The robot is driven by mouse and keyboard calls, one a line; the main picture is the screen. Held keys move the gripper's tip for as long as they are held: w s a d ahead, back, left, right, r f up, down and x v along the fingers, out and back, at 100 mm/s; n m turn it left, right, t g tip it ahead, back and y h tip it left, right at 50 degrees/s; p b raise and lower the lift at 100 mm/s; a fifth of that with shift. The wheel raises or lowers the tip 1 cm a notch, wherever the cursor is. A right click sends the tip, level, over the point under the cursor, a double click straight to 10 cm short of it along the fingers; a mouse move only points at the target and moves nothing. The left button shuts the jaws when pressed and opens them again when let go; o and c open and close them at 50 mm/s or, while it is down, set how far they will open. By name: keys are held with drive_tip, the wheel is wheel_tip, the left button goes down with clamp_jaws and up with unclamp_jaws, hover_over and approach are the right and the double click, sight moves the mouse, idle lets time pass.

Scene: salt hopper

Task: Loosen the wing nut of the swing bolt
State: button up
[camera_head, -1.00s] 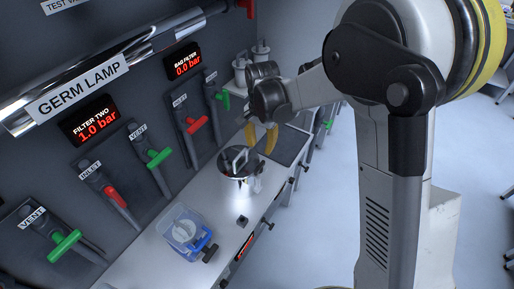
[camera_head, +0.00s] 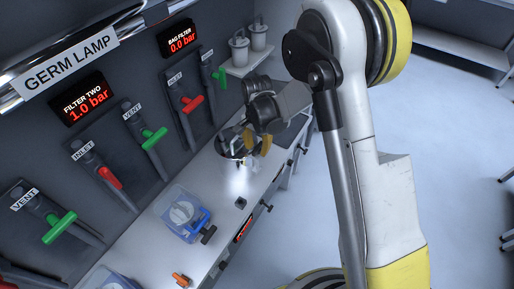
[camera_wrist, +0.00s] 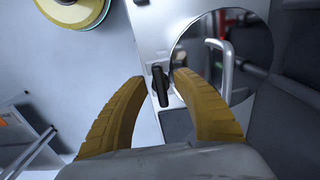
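In the wrist view, a dark wing nut (camera_wrist: 160,86) on the swing bolt sits at the rim of the round, mirror-like hopper lid (camera_wrist: 196,38). The lid has a bent metal handle (camera_wrist: 226,68). My gripper (camera_wrist: 161,76) is open, with one ochre finger on each side of the wing nut. I cannot tell whether either finger touches it. In the head view, my gripper (camera_head: 258,146) is over the right side of the hopper (camera_head: 228,146) and hides part of it. The wing nut cannot be made out there.
The hopper stands on a narrow white bench (camera_head: 225,200). Valve handles line the grey wall at left. Open floor (camera_head: 310,220) lies to the right.

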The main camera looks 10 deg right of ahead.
clamp_jaws()
idle(0.3)
drive_tip(key=n+b, duration=0.2)
drive_tip(key=n, duration=0.1)
drive_tip(key=shift+n, duration=0.4)
drive_tip(key=n+b, duration=0.1)
drive_tip(key=n, duration=0.3)
drive_tip(key=shift+d+n, duration=0.15)
drive_tip(key=shift+n, duration=0.15)
drive_tip(key=n+b, duration=0.1)
drive_tip(key=n, duration=0.3)
drive_tip(key=shift+d+n+b, duration=0.1)
drive_tip(key=shift+n+b, duration=0.55)
drive_tip(key=shift+n, duration=1.95)
